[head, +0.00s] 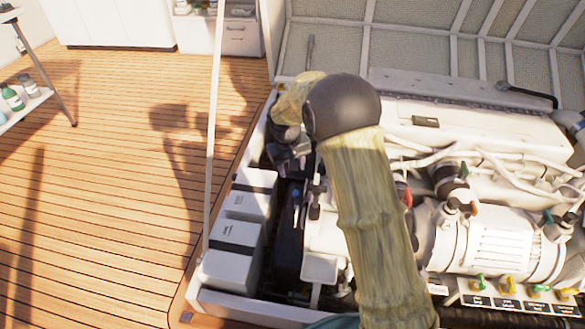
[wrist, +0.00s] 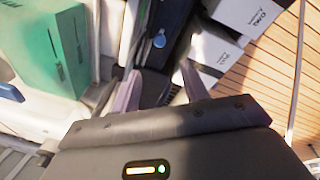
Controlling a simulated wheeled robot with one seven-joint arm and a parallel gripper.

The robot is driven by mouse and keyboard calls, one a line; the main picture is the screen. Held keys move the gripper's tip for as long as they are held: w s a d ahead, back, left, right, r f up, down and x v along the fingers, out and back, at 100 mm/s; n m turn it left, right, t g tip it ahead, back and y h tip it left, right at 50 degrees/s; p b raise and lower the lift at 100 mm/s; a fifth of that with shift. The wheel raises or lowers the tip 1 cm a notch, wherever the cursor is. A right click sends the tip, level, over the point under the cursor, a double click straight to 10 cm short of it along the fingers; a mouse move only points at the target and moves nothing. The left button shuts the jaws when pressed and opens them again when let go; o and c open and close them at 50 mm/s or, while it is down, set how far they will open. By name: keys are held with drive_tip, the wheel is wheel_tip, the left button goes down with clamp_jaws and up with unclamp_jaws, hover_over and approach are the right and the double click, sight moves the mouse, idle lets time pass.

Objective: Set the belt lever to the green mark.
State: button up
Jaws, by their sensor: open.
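My gripper (wrist: 158,84) is open and empty in the wrist view, its two fingers pointing into the gap beside the white boxes. In the head view my gripper (head: 289,155) hangs over the left side of the engine bay, partly hidden by my arm. A small blue-tipped part (wrist: 159,40) shows beyond the fingers, apart from them; a similar blue part (head: 296,194) sits on a dark unit in the head view. I cannot tell whether it is the belt lever. I cannot make out the green mark; my arm hides part of the engine.
White boxes (head: 236,235) line the left of the bay. A green box (wrist: 50,60) stands left of the fingers. Coloured handles with labels (head: 508,304) sit at the lower right. A thin white post (head: 214,130) rises at the left. The plank floor (head: 100,200) is mostly clear.

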drive_tip(key=c, duration=0.3)
drive_tip(key=shift+s+d+r, duration=0.1)
drive_tip(key=shift+d+r, duration=0.15)
drive_tip(key=c, duration=0.3)
drive_tip(key=shift+m, duration=0.6)
drive_tip(key=s+d+r+p, duration=0.1)
drive_tip(key=d+r, duration=0.1)
drive_tip(key=s+d+r, duration=0.1)
drive_tip(key=d, duration=0.1)
drive_tip(key=s+d+r+p, duration=0.1)
drive_tip(key=r, duration=0.1)
drive_tip(key=shift+s+d+r+p, duration=0.3)
drive_tip(key=shift+s+d+p, duration=0.05)
drive_tip(key=shift+d, duration=0.05)
clamp_jaws()
drive_tip(key=s+d+r+m+p, duration=0.1)
drive_tip(key=s+d+r+p, duration=0.1)
drive_tip(key=s, duration=0.5)
drive_tip(key=s+d+r+m+p, duration=0.1)
drive_tip(key=s+d+r+p, duration=0.1)
drive_tip(key=s+d+r, duration=0.2)
drive_tip(key=s+d+r+m+t+p, duration=0.1)
drive_tip(key=s+d+r+m+p, duration=0.1)
drive_tip(key=s+d+r, duration=0.2)
drive_tip(key=s+d, duration=0.3)
drive_tip(key=s, duration=0.3)
drive_tip(key=shift+s+d+y, duration=0.15)
drive_tip(key=shift+d+y, duration=0.15)
drive_tip(key=shift+y, duration=0.1)
